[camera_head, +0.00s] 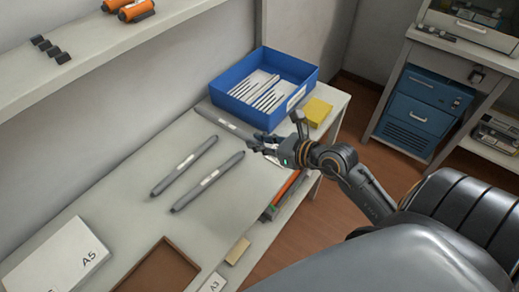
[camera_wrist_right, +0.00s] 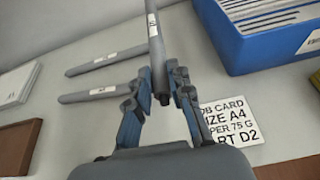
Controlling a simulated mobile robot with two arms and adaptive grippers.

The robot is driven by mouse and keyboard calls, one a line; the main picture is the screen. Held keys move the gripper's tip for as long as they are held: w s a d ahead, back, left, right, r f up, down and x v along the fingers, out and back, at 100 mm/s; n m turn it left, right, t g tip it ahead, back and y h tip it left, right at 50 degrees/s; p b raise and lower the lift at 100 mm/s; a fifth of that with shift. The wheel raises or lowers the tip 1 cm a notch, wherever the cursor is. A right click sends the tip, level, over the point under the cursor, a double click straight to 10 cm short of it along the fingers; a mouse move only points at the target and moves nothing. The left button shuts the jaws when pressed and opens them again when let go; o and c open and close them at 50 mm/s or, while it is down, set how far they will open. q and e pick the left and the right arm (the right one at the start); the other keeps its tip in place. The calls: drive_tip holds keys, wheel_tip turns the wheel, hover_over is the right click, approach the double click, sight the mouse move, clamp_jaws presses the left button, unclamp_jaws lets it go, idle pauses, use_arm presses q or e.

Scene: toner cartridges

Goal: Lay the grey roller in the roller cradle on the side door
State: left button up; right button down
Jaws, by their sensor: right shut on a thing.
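My right gripper (camera_head: 258,142) is over the workbench, shut on one end of a grey roller (camera_head: 226,123) with a white label. In the right wrist view the fingers (camera_wrist_right: 160,88) close around this roller (camera_wrist_right: 154,45), which points away from the gripper. I cannot tell whether it still touches the bench. Two more grey rollers lie on the bench, one on the left (camera_head: 184,166) and one nearer (camera_head: 208,182). The side door and its roller cradle cannot be made out for certain. My left gripper is not in view.
A blue bin (camera_head: 236,104) of white-labelled items stands behind the held roller. A yellow block (camera_head: 317,112), a brown tray (camera_head: 128,283) and a white A5 pack (camera_head: 58,255) are on the bench. A job card (camera_wrist_right: 230,120) lies beside the gripper. A blue cabinet (camera_head: 420,113) stands at right.

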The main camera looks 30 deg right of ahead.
sight(260, 154)
drive_tip(key=f, duration=0.1)
drive_tip(key=w+d+f, duration=0.1)
drive_tip(key=w+f, duration=0.1)
drive_tip(key=shift+w+d+f, duration=0.2)
drive_tip(key=shift+d+f, duration=0.05)
drive_tip(key=shift+d, duration=0.1)
drive_tip(key=shift+f+b, duration=0.3)
drive_tip(key=shift+f, duration=1.25)
drive_tip(key=shift+f, duration=0.1)
drive_tip(key=c, duration=1.2)
unclamp_jaws()
drive_tip(key=b+v, duration=0.1)
drive_tip(key=v, duration=0.9)
drive_tip(key=shift+s+d, duration=0.15)
drive_tip(key=shift+s, duration=0.1)
drive_tip(key=shift+o, duration=0.4)
drive_tip(key=shift+s+d+r, duration=0.15)
drive_tip(key=shift+s+r, duration=0.4)
drive_tip(key=shift+s, duration=0.05)
